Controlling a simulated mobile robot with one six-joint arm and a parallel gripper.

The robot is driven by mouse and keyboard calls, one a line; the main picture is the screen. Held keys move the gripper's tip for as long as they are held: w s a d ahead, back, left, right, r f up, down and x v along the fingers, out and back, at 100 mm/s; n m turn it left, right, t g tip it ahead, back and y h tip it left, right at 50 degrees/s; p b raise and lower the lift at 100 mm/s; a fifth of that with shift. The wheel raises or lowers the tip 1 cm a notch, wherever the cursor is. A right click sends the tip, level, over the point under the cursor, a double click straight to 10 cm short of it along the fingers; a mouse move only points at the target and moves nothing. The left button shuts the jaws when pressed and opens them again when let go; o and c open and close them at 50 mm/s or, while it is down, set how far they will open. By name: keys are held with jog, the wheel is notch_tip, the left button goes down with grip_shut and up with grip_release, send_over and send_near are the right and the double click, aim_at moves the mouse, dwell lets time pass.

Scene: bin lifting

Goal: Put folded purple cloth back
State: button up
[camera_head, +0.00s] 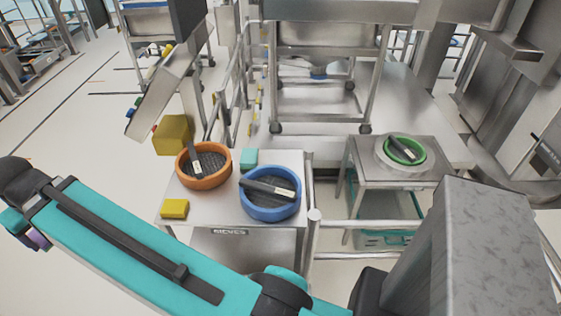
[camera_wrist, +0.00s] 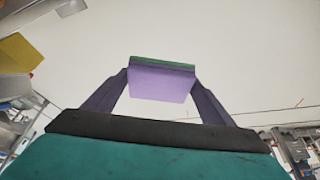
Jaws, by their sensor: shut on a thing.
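The folded purple cloth (camera_wrist: 160,82) is held between the two fingertips of my gripper (camera_wrist: 160,88) in the wrist view. It looks like a flat purple block with a green strip along its far edge. My gripper is shut on it, and pale floor lies behind and below it. In the head view, my arm reaches to the far left, and a small purple patch (camera_head: 38,240) shows at its end. Most of the gripper is hidden there, and I cannot tell whether this patch is cloth or finger.
A steel table (camera_head: 225,221) bears an orange sieve (camera_head: 205,184), a blue sieve (camera_head: 270,210), a yellow block (camera_head: 175,208) and a teal block (camera_head: 249,156). A larger yellow block (camera_head: 172,134) shows behind. A right-hand table (camera_head: 361,160) holds a green sieve (camera_head: 419,158). Open floor lies left.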

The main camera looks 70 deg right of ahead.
jog(key=s+d+f+m+g+h+b, duration=0.1)
jog(key=s+d+m, duration=0.25)
jog(key=d, duration=0.85)
jog(key=s+d+f+m+h, duration=0.15)
jog(key=d+m, duration=0.25)
jog(key=d, duration=0.9)
jog(key=s+d+f+m+g+h+b, duration=0.1)
jog(key=s+d+m, duration=0.25)
jog(key=d, duration=0.85)
jog(key=s+d+f+m+g+b, duration=0.1)
jog(key=s+d+f+m+g, duration=0.3)
jog(key=s+d+m, duration=0.7)
jog(key=s+d, duration=1.7)
jog(key=s, duration=0.2)
jog(key=shift+s+f+m+h+b, duration=0.2)
jog(key=shift+s+m+h+b, duration=0.1)
jog(key=shift+h, duration=0.05)
jog(key=shift+f, duration=0.1)
jog(key=shift+f+p, duration=0.6)
jog(key=shift+f, duration=2.4)
jog(key=shift+f, duration=0.1)
jog(key=shift+f+p, duration=0.4)
jog(key=shift+f, duration=1.4)
